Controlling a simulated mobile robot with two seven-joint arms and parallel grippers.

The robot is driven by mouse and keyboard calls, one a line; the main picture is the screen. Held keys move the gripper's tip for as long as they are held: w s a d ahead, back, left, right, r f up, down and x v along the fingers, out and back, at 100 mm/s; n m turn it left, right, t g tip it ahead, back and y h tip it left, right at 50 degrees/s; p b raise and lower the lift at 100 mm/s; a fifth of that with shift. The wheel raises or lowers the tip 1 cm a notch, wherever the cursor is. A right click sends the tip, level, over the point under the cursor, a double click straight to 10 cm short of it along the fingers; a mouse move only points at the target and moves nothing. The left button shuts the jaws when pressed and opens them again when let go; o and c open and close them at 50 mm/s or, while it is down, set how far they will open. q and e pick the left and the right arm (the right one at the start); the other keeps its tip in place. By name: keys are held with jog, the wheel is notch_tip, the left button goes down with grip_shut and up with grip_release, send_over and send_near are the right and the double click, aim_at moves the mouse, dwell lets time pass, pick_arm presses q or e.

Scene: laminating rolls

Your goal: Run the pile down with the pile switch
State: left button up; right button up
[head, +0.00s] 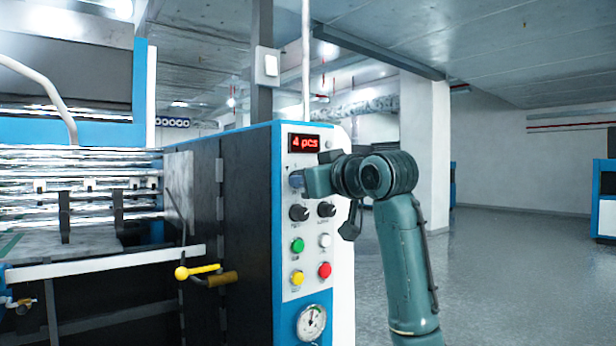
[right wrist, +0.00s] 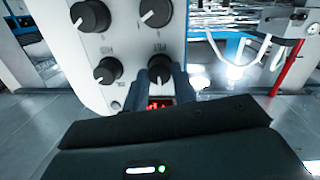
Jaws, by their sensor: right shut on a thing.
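The control panel (head: 311,262) stands at the end of the blue and white machine. My right gripper (head: 306,181) is at the panel's upper left knob, just under the red display (head: 304,143), which reads "4 pcs". In the right wrist view the panel appears upside down, and the fingers of my right gripper (right wrist: 161,82) are shut around the sides of this knob, the pile switch (right wrist: 160,66). Its small label is hard to read. In the head view the gripper mostly hides the knob. I cannot clearly make out the pile. My left gripper is out of view.
Two black knobs (head: 299,213) sit below, above green, white, yellow and red buttons (head: 324,270) and a round gauge (head: 311,322). A yellow-tipped lever (head: 198,271) sticks out at the machine's side. Open grey floor (head: 520,270) lies to the right.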

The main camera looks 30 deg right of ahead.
dwell(0.4)
jog(key=o, duration=1)
jog(key=s+b, duration=0.2)
jog(key=s, duration=1.1)
jog(key=shift+r, duration=0.45)
jog(key=shift+s, duration=0.1)
